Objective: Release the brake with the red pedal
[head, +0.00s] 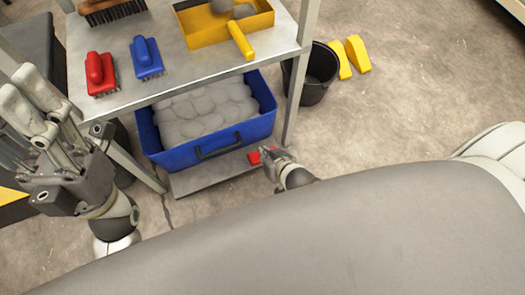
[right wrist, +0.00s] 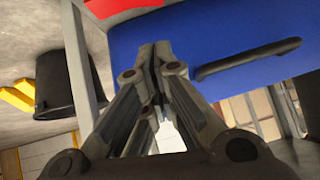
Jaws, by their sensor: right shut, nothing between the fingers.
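The red pedal (head: 255,158) sits low at the front right corner of the cart, beside the blue crate. In the right wrist view a red surface (right wrist: 85,17) shows along the top edge and is probably the pedal. My right gripper (head: 267,152) is shut and empty, at the right end of the pedal and partly covering it. Whether it touches the pedal cannot be told. The right wrist view shows its fingers (right wrist: 154,50) together in front of the blue crate. My left gripper (head: 18,85) is at the left, fingers upward, away from the pedal; its opening is unclear.
The cart's top shelf (head: 190,75) holds a red brush (head: 100,72), a blue brush (head: 147,58) and a yellow tray (head: 205,38). The blue crate (head: 205,155) below holds grey lumps. A black bucket (head: 315,75) and yellow wedges (head: 357,52) stand right. Floor is clear further right.

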